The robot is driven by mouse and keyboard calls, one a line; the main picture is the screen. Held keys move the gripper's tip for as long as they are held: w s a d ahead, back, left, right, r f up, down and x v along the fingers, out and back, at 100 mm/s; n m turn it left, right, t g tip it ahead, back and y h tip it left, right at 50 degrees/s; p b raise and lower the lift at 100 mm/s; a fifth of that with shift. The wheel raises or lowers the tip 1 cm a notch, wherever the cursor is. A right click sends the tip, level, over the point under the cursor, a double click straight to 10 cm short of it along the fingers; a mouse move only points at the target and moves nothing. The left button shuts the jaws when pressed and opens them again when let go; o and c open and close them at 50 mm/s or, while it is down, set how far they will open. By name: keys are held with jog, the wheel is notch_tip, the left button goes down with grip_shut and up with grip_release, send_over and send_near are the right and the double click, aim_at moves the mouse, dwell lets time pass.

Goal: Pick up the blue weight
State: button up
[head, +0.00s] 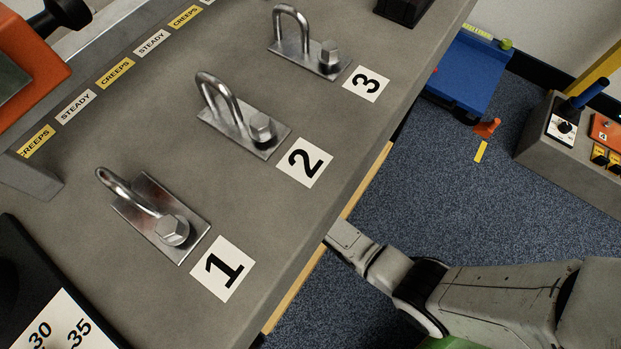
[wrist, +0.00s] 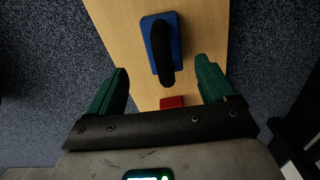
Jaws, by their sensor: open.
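The blue weight (wrist: 177,40) shows in the wrist view, a blue block with a thick black handle arching over it. It rests on a light wooden board. My gripper (wrist: 163,66) is open, its green fingers apart to the left and right of the handle's near end. Nothing is held, and no contact shows. In the head view the weight and my gripper are hidden below the grey bench edge, where my arm reaches in.
A red block (wrist: 172,101) lies on the wooden board (wrist: 110,15) nearer my gripper. The grey bench (head: 130,125) carries metal loops on plates by labels 1, 2 and 3. A blue tray (head: 465,75) and a control box (head: 560,150) stand beyond the bench. Carpet lies beside the board.

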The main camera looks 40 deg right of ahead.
jog(key=f+b, duration=0.2)
jog(key=f, duration=0.1)
jog(key=f+b, duration=0.1)
jog(key=f, duration=0.1)
jog(key=shift+w+a+b, duration=0.25)
jog(key=shift+a+b, duration=0.05)
jog(key=shift+b, duration=0.05)
grip_shut()
dwell(0.4)
jog(key=shift+r, duration=0.15)
